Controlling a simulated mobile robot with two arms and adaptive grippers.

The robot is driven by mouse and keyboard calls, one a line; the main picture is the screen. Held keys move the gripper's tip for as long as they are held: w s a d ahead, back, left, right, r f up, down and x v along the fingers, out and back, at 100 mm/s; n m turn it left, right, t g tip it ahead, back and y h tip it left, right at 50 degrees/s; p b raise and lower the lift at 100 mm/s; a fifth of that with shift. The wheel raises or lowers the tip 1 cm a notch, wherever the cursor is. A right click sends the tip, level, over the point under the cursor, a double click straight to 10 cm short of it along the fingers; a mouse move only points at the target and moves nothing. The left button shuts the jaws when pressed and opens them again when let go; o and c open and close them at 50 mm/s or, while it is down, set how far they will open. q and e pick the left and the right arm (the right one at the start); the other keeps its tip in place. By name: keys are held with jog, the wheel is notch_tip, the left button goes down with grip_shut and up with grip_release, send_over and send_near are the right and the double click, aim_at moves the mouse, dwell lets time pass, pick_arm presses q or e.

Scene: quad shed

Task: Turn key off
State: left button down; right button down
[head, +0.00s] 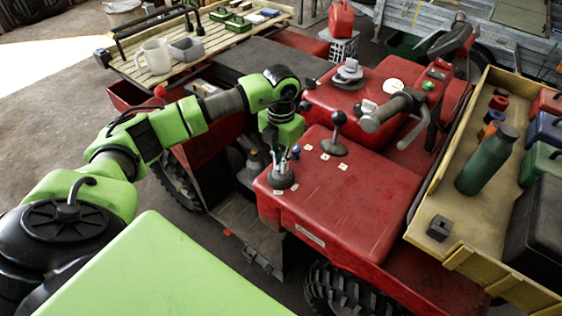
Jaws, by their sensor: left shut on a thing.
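The red quad (345,215) fills the middle of the head view. A dark round key switch (281,181) sits on its red top panel at the near left corner, with small white labels around it. My left gripper (282,166) reaches down from above onto this switch. Its fingers are shut on the key, which is mostly hidden between them, so I cannot tell which way it is turned. My right gripper is not in the view.
A lever with a black ball knob (338,119) stands just right of my left gripper. A handlebar grip (372,122) lies further right. A wooden tray with a green bottle (487,160) is at the right. A slatted rack with a white mug (155,56) is at the back left.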

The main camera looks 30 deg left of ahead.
pick_arm(q)
jog(key=c, duration=2.2)
grip_release()
jog(key=shift+r+p, duration=2.6)
jog(key=shift+r, duration=1.45)
jog(key=shift+f, duration=0.1)
